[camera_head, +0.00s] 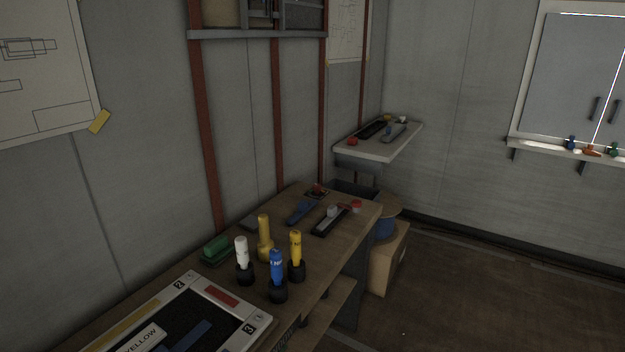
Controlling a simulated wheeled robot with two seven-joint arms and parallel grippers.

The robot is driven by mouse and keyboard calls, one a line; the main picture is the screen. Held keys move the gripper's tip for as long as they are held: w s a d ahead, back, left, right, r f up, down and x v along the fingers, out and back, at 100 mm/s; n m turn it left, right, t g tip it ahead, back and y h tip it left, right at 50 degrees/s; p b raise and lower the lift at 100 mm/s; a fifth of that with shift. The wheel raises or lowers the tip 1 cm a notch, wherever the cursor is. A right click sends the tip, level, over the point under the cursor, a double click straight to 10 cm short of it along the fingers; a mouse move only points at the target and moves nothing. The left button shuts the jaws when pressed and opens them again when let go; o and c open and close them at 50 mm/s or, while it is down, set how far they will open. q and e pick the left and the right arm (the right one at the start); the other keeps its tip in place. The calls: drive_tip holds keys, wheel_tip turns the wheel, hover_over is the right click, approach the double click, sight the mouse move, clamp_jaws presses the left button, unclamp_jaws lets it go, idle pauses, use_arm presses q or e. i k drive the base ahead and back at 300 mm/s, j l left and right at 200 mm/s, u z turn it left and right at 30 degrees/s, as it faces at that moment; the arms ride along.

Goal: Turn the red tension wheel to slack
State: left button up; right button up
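I cannot tell for certain which thing is the red tension wheel. A small red round part (356,206) shows at the far right end of the workbench (312,290), beside a dark bar-shaped tool (330,220) with a white knob. Another small red part (318,190) sits on a dark base at the bench's back edge. A red knob-like thing (352,141) is on the front left of the wall shelf (385,152). All are too small to show a slack marking or a wheel position. Neither of my grippers is in view.
Yellow, white and blue bottles (277,268) stand in dark holders on the bench. A green block (215,247) is behind them, and a framed board (250,329) lies in front. A cardboard box (388,262) stands right of the bench. The floor (480,300) at right is clear.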

sight(316, 186)
drive_tip(key=i+l+u, duration=0.8)
drive_tip(key=l, duration=0.35)
drive_tip(key=i+l+u, duration=0.4)
drive_tip(key=l, duration=0.3)
drive_tip(key=i+l+u, duration=0.1)
drive_tip(key=l+u, duration=0.3)
drive_tip(key=l, duration=0.4)
drive_tip(key=l+u, duration=0.4)
drive_tip(key=l, duration=0.45)
drive_tip(key=l+u, duration=0.4)
drive_tip(key=l, duration=0.45)
